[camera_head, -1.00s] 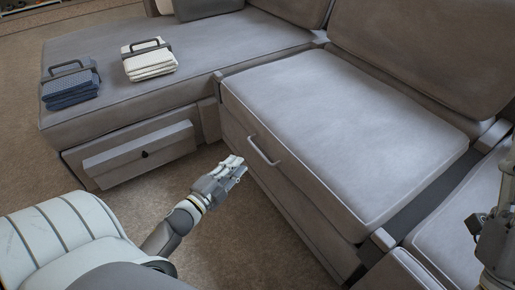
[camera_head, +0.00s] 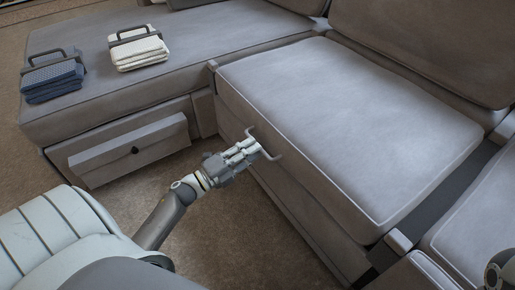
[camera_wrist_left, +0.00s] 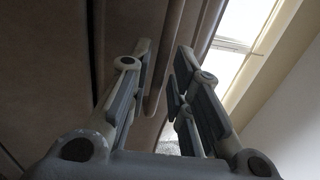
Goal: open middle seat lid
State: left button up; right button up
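The middle seat lid (camera_head: 350,125) is a grey cushioned top on the sofa's middle section, and it lies flat and closed. A grey bar handle (camera_head: 270,153) is fixed to its front edge. My left gripper (camera_head: 252,150) is at this handle, in front of the lid. In the left wrist view its fingers (camera_wrist_left: 163,65) are apart, with the lid's brown-grey front behind them. I cannot tell whether they touch the handle. Only a small part of my right gripper (camera_head: 497,274) shows at the right edge, and its fingers are not clear.
A chaise section (camera_head: 110,95) on the left carries dark blue folded cloths (camera_head: 52,80) and white folded cloths (camera_head: 138,52) under grey handles. A drawer (camera_head: 130,152) in its front stands slightly out. Another seat (camera_head: 475,225) lies to the right. Carpet (camera_head: 240,235) is clear in front.

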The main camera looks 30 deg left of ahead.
pick_arm(q)
jog(key=shift+x, duration=1.3)
grip_shut()
